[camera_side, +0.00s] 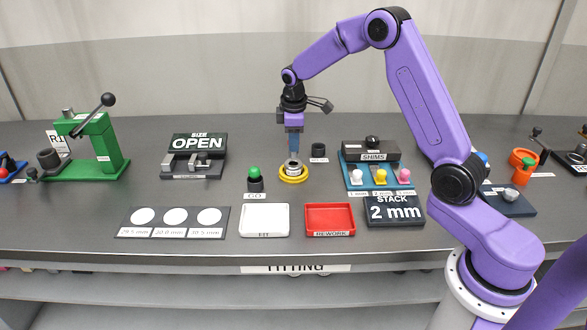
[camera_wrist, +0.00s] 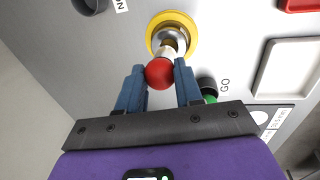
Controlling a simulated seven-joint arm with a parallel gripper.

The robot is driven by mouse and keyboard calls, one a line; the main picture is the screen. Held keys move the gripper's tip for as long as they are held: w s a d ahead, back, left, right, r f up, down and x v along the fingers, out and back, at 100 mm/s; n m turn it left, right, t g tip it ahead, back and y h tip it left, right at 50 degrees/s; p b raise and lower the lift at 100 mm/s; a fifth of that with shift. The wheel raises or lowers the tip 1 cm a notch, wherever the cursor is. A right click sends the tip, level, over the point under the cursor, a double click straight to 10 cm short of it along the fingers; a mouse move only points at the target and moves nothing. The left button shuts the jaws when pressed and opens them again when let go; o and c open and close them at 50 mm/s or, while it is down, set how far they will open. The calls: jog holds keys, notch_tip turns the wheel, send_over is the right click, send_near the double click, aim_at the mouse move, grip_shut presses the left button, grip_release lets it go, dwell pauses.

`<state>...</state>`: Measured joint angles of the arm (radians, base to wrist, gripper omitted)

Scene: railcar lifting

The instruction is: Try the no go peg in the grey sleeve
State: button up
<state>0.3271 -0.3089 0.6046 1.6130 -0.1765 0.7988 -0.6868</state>
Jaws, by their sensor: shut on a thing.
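My gripper (camera_side: 294,150) points down with its blue fingers shut on the red ball knob (camera_wrist: 159,73) of the no go peg. The fingers (camera_wrist: 160,85) show on both sides of the knob in the wrist view. The grey sleeve (camera_side: 293,167) stands upright in a yellow ring (camera_side: 293,179) on the bench, directly below my gripper. The peg's pale shank (camera_wrist: 167,51) runs from the knob toward the sleeve's mouth. I cannot tell whether its tip is inside the sleeve. The fingers hide the knob in the side view.
An empty black holder (camera_side: 319,151) stands behind and right of the ring. The green-knobbed GO peg (camera_side: 254,178) stands left of it. A white FIT tray (camera_side: 264,220) and a red REWORK tray (camera_side: 330,219) lie in front. The shims stand (camera_side: 371,156) is at right.

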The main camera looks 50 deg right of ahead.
jog(key=shift+r, duration=1.4)
